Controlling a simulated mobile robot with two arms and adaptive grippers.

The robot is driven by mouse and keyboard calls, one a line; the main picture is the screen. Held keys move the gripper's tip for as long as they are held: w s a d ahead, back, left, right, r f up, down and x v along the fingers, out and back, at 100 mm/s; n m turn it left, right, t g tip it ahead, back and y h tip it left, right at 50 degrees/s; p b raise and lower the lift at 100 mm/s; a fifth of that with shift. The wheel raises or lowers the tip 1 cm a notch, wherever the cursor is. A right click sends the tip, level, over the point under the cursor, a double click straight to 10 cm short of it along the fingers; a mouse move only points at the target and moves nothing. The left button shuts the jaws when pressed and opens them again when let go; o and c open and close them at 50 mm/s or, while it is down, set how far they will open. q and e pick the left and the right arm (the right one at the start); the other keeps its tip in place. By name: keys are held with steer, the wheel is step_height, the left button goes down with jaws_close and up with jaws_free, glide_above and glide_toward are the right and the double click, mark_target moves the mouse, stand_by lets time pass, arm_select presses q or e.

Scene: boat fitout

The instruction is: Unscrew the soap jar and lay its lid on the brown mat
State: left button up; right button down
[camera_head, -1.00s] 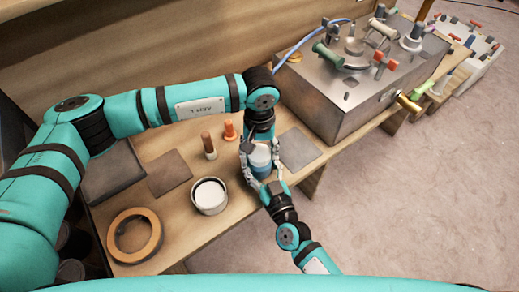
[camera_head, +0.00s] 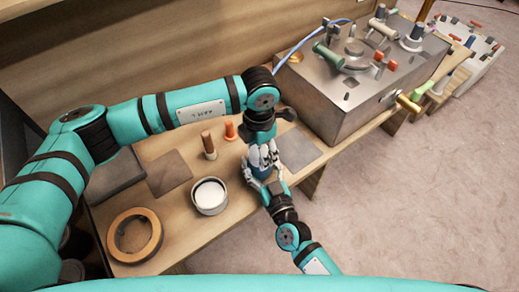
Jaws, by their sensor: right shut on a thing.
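The jar between my two grippers has a blue body (camera_head: 264,172) and stands upright on the bench, mostly hidden by fingers. I take it to be the soap jar; its lid is covered from this view. My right gripper (camera_head: 265,179) comes from the front, low down, and is shut on the jar body. My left gripper (camera_head: 263,154) points down from above, with its fingers around the jar's top. Whether they grip the lid cannot be told. The brown mat (camera_head: 168,173) lies flat and bare to the left on the bench.
A pale tub with white contents (camera_head: 210,195) stands left of the jar. Behind are a brown peg (camera_head: 208,146) and an orange one (camera_head: 230,131). A grey mat (camera_head: 300,149) lies right, a tan ring (camera_head: 135,235) front left, a metal box (camera_head: 335,100) back right.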

arm_select(q)
steer(key=n, duration=0.4)
steer(key=shift+n, duration=0.3)
steer(key=n, duration=0.8)
steer(key=shift+n, duration=0.3)
steer(key=n, duration=0.3)
steer(key=shift+r, duration=0.1)
steer(key=shift+r, duration=1.1)
steer(key=shift+r, duration=0.1)
